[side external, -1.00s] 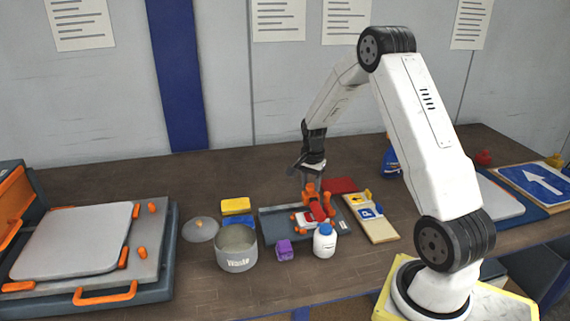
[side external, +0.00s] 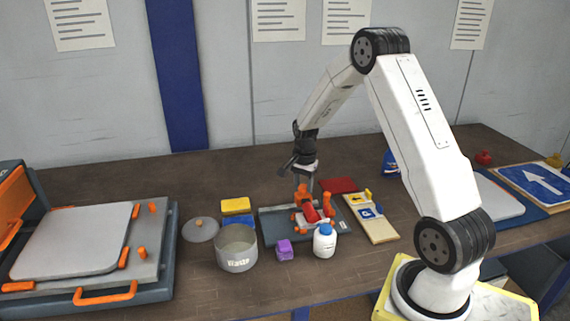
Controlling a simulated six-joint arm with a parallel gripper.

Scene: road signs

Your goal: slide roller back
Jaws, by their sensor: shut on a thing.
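The roller (side external: 310,213) is a small red and orange unit on a dark grey flat tray (side external: 335,233) in the middle of the table. An orange upright part stands at its left and another at its right. My gripper (side external: 303,185) points down from above and is shut on the roller's left orange upright. The fingertips are small in this view, and the exact grip is hard to make out. A pale piece shows under the red part, partly hidden behind a white bottle.
The white bottle with blue cap (side external: 325,241) stands in front of the tray. A grey pot (side external: 236,250), a purple block (side external: 285,250) and a yellow block (side external: 236,206) sit left. A board with small signs (side external: 370,217) lies right.

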